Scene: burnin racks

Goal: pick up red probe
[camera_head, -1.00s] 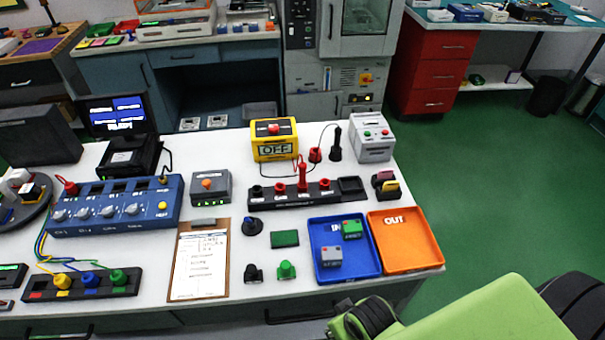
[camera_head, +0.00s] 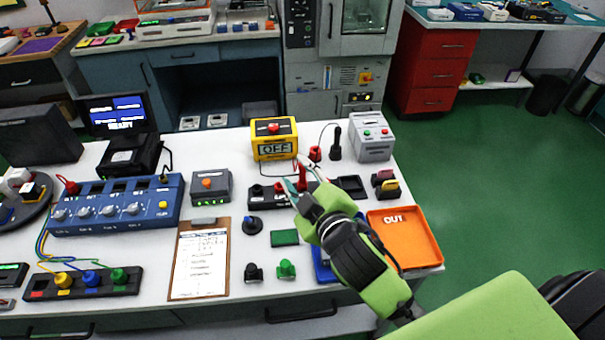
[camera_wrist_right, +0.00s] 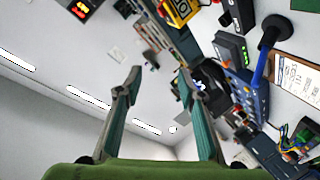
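The red probe (camera_head: 302,173) stands upright in a black socket strip (camera_head: 266,194) behind the blue tray, partly hidden by my right gripper. My right gripper (camera_head: 296,173) is over the strip in the head view, its fingers spread around the line of sight to the probe. I cannot tell whether it touches the probe. In the right wrist view my right gripper (camera_wrist_right: 158,78) is open, with nothing between its fingers. My left gripper is in no view.
A yellow meter reading OFF (camera_head: 274,139) stands behind the strip. A black probe (camera_head: 336,145) and a short red piece (camera_head: 315,153) are to its right. The orange OUT tray (camera_head: 405,240) is empty; my right arm mostly covers the blue tray (camera_head: 322,266).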

